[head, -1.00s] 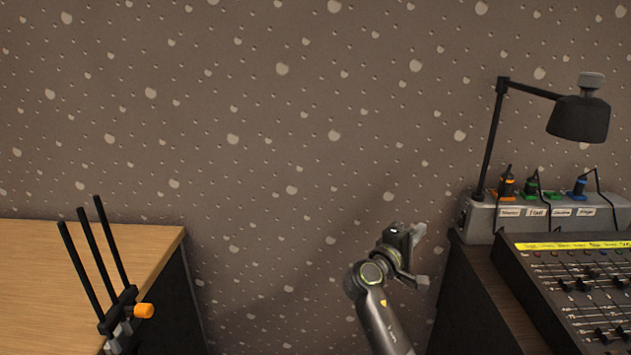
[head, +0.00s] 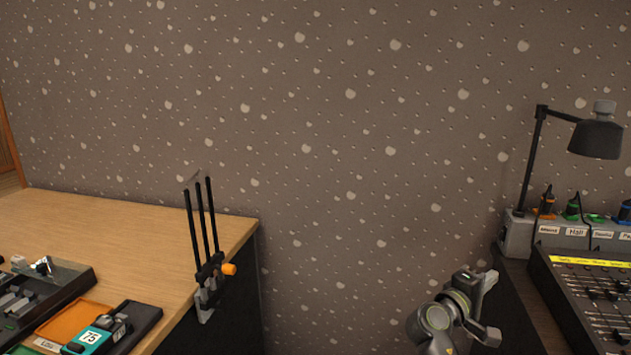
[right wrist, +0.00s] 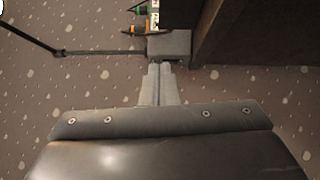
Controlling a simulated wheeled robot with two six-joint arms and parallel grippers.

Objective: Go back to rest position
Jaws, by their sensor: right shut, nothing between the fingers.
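The mixing desk (head: 590,300) with faders stands at the right, behind it a grey socket box (head: 517,237) and a black lamp (head: 595,138). At the left is a wooden table (head: 110,228) with a black pronged stand (head: 209,270), trays and a device labelled 75 (head: 90,338). The gap between is clear.

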